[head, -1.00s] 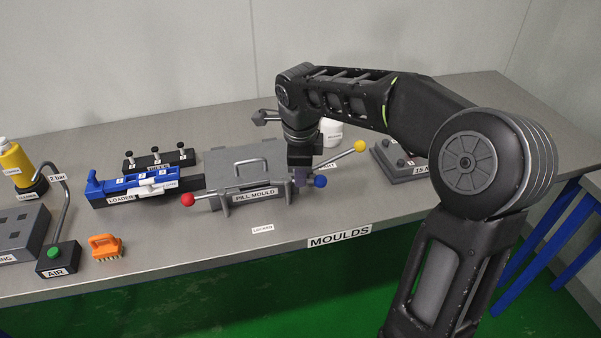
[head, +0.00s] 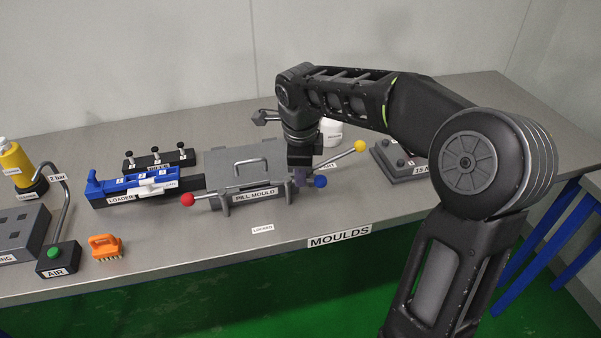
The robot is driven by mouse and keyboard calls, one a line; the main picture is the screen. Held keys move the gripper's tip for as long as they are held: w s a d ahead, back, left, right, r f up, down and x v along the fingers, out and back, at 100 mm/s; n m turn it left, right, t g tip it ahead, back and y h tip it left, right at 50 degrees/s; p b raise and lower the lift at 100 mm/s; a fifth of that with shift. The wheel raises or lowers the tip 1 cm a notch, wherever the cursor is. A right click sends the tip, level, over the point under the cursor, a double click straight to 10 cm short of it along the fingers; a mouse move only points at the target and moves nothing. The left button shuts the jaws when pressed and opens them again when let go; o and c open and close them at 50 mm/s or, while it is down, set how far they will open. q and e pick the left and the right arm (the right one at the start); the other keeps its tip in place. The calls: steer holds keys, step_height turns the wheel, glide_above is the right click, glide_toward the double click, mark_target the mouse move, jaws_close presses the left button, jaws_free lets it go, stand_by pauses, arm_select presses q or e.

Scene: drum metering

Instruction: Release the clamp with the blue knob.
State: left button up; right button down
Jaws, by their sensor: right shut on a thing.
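The grey pill mould (head: 237,165) lies on the steel bench, with a label on its front. The blue knob (head: 320,182) is on a clamp lever at the mould's right end. A red knob (head: 187,199) ends a lever at its left, and a yellow knob (head: 360,146) ends a lever reaching up to the right. My right gripper (head: 302,178) points down at the mould's right end, just left of the blue knob, shut on the blue-knob lever. Its fingertips and the grip itself are partly hidden. My left gripper is out of view.
A blue loader (head: 140,181) and a dark block with pins (head: 158,160) stand left of the mould. An orange brush (head: 105,246), a green air button (head: 54,252) and a yellow bottle (head: 16,163) are further left.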

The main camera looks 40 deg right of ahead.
stand_by(0.4)
steer(key=shift+w+d+n+y+b, duration=0.15)
steer(key=shift+w+n+b, duration=0.1)
steer(key=shift+n, duration=0.65)
steer(key=shift+w+d+n+y+b, duration=0.1)
steer(key=shift+w+n+y+b, duration=0.1)
steer(key=shift+n, duration=0.7)
steer(key=c, duration=1.5)
jaws_free()
steer(key=shift+s, duration=0.1)
step_height(320, 180, up, 8)
steer(key=s, duration=0.1)
steer(key=shift+s+a+f, duration=0.15)
steer(key=shift+s+a, duration=0.05)
steer(key=shift+a, duration=0.05)
